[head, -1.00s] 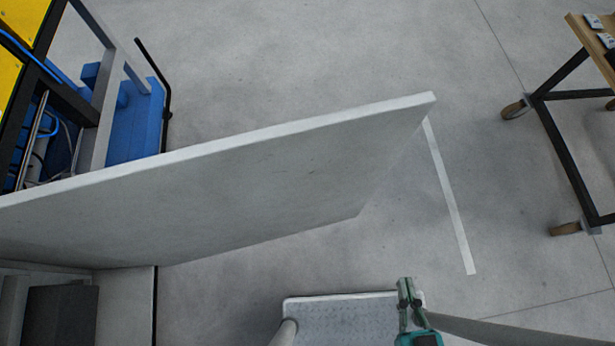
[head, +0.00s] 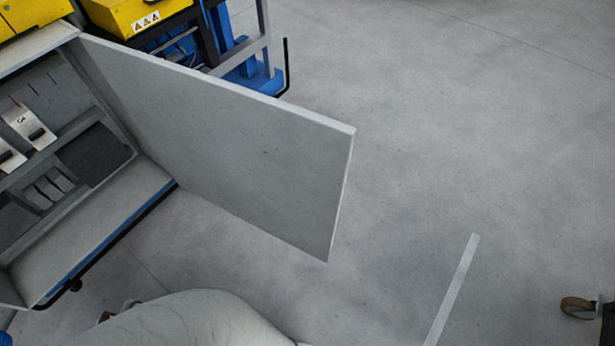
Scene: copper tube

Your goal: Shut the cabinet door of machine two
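The cabinet door (head: 230,140) is a large flat grey panel standing wide open in the head view. Its hinge side is at the upper left and its free edge points right, over bare floor. The open cabinet (head: 100,225) is at the left, with its inside showing. No label naming the machine as two can be read. My gripper is out of the picture; only a pale rounded part of my own arm shows at the bottom edge. Nothing of mine is seen touching the door.
Inside the cabinet are metal plates (head: 30,125) and dark modules. A yellow and blue machine (head: 135,12) with a grey frame stands behind the door. The floor right of the door is clear, with a white line (head: 452,290).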

